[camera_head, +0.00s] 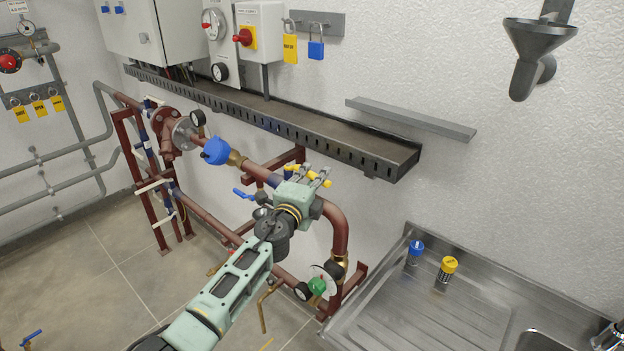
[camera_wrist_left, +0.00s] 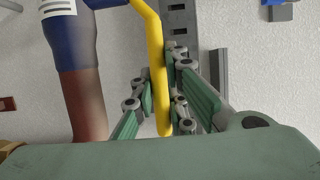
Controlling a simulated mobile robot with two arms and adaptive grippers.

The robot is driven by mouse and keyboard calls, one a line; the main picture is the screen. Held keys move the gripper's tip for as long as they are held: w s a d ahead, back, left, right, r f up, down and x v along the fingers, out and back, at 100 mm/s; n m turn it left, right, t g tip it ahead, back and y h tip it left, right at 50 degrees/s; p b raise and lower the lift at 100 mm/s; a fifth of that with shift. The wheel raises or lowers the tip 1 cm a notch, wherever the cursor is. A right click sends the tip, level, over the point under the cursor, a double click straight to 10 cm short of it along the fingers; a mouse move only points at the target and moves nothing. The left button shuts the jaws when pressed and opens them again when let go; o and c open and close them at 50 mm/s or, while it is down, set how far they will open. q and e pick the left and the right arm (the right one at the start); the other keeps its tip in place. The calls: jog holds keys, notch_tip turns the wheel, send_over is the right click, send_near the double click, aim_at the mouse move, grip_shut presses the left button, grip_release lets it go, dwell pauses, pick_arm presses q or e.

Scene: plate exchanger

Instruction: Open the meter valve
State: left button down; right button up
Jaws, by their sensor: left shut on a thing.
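The yellow valve lever (camera_head: 296,170) is on the red-brown pipe run at the wall in the head view. My left gripper (camera_head: 314,175) reaches it from below and is shut on it. In the left wrist view the yellow lever (camera_wrist_left: 157,62) passes between the fingers, with its lower end showing between them. A blue pipe section (camera_wrist_left: 72,40) with a white label is left of the lever there. Much of the valve body is hidden behind my gripper in the head view. My right gripper is not in view.
A blue-handled valve (camera_head: 244,193) is just left of my gripper. A green handwheel (camera_head: 317,286) sits lower on the pipe. A steel sink unit (camera_head: 385,300) is at the right, and a cable tray (camera_head: 330,140) runs above. The tiled floor at the left is mostly clear.

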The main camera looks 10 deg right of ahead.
pick_arm(q)
jog(key=shift+d+r, duration=0.2)
jog(key=shift+d, duration=0.2)
jog(key=shift+n, duration=0.3)
jog(key=shift+w+r+y, duration=0.1)
jog(key=shift+w+y, duration=0.05)
jog(key=shift+y, duration=0.25)
jog(key=c, duration=2.1)
grip_release()
jog(key=o, duration=0.4)
jog(key=shift+w+d+f, duration=0.2)
jog(key=shift+f, duration=0.05)
jog(key=shift+c, duration=0.2)
jog(key=shift+a, duration=0.1)
jog(key=shift+a, duration=0.15)
jog(key=shift+s+a+r+t, duration=0.3)
jog(key=shift+a+r, duration=0.05)
jog(key=shift+a, duration=0.1)
jog(key=v, duration=1.1)
jog(key=shift+s+d+f, duration=0.15)
jog(key=shift+d+f, duration=0.15)
